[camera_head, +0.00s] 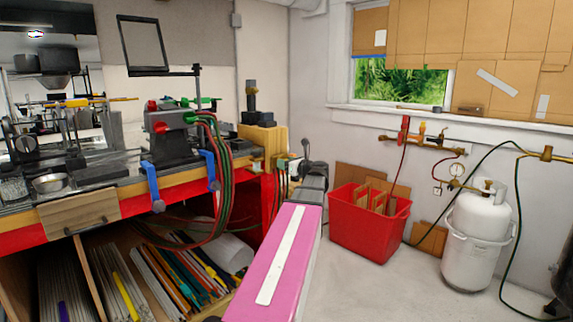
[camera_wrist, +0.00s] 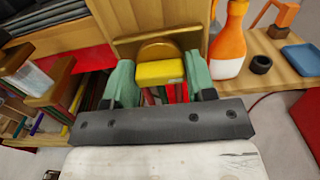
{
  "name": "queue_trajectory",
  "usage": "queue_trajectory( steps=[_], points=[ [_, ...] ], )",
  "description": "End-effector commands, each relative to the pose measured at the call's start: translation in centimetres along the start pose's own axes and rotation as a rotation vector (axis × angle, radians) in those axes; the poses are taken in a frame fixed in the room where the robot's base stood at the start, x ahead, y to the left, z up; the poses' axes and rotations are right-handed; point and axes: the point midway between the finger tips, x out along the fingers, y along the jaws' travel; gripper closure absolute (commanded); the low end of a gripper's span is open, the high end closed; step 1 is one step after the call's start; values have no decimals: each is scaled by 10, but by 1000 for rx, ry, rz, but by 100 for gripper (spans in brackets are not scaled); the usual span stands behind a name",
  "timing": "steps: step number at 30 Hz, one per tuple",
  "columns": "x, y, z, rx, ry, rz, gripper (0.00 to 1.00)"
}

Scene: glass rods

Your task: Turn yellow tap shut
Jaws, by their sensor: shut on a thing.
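The yellow tap (camera_wrist: 160,73) is a small blocky yellow handle in front of a rounded brass-coloured part in the wrist view. My gripper (camera_wrist: 160,82) has one green finger on each side of the handle and is shut on it. The handle looks roughly crosswise between the fingers. In the head view my gripper (camera_head: 284,160) is at the right end of the workbench, by a yellow-brown block. There the tap itself cannot be made out, and my pink arm link covers part of the area.
In the wrist view an orange bottle (camera_wrist: 229,42), a dark ring (camera_wrist: 261,64) and a blue dish (camera_wrist: 301,57) stand close to the right. Green and red hoses (camera_head: 222,190) hang from the bench. A red bin (camera_head: 366,232) and white gas cylinder (camera_head: 475,225) stand right.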

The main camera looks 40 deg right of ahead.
Motion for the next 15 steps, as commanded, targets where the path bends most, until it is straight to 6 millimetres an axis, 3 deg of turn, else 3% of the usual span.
queue_trajectory(
  steps=[14,15],
  points=[
    [-1,0,-1,12,3,0,73],
    [-1,0,-1,12,3,0,36]
  ],
)
